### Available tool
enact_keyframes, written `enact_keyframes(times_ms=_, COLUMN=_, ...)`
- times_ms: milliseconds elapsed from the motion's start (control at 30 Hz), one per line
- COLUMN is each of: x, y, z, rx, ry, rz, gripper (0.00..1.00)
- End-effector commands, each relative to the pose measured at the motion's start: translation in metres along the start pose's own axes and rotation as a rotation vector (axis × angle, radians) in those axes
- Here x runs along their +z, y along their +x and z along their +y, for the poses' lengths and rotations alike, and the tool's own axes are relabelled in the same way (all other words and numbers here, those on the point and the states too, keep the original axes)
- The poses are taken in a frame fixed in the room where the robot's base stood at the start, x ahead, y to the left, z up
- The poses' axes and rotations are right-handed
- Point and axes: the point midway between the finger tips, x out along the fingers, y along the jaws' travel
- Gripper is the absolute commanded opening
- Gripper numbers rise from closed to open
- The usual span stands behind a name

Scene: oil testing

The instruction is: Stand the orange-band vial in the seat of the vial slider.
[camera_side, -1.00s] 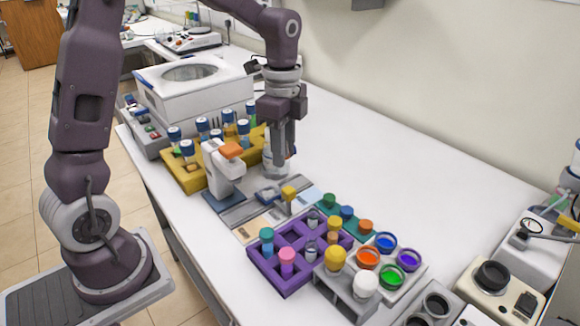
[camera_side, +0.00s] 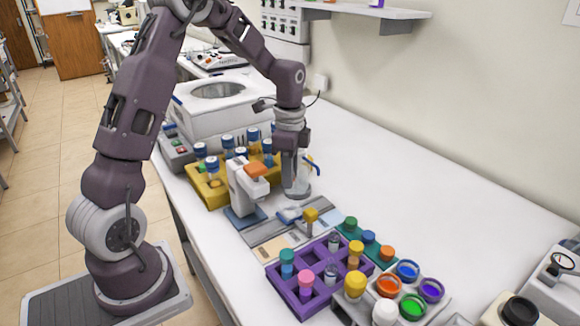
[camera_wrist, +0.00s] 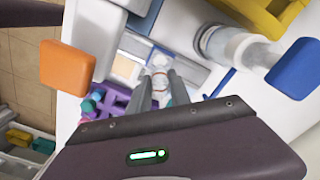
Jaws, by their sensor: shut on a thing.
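In the wrist view my gripper (camera_wrist: 160,92) is shut on a small clear vial (camera_wrist: 160,80). A thin orange band shows around the vial between the fingertips. In the side view my gripper (camera_side: 291,188) points down over the bench behind the grey strip station, and the held vial cannot be made out there. The vial slider seems to be the blue and grey part (camera_side: 290,214) on that station, just below and in front of the fingertips. Its seat cannot be made out.
A white dispenser with an orange top (camera_side: 257,170) stands close left of my gripper. A yellow rack (camera_side: 208,194) of blue-capped vials is behind it.

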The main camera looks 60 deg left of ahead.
Motion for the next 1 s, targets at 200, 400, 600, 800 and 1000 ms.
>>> enact_keyframes(times_ms=200, x=0.000, y=0.013, z=0.001, rx=0.002, ry=0.001, rz=-0.001, gripper=0.00)
enact_keyframes(times_ms=400, x=0.000, y=0.026, z=0.000, rx=0.001, ry=0.001, rz=0.000, gripper=0.00)
enact_keyframes(times_ms=600, x=0.000, y=0.031, z=0.000, rx=0.000, ry=0.001, rz=0.000, gripper=0.00)
enact_keyframes(times_ms=800, x=0.000, y=0.035, z=0.000, rx=0.001, ry=0.001, rz=0.000, gripper=0.00)
enact_keyframes(times_ms=1000, x=0.000, y=0.036, z=0.001, rx=0.001, ry=0.001, rz=0.000, gripper=0.00)
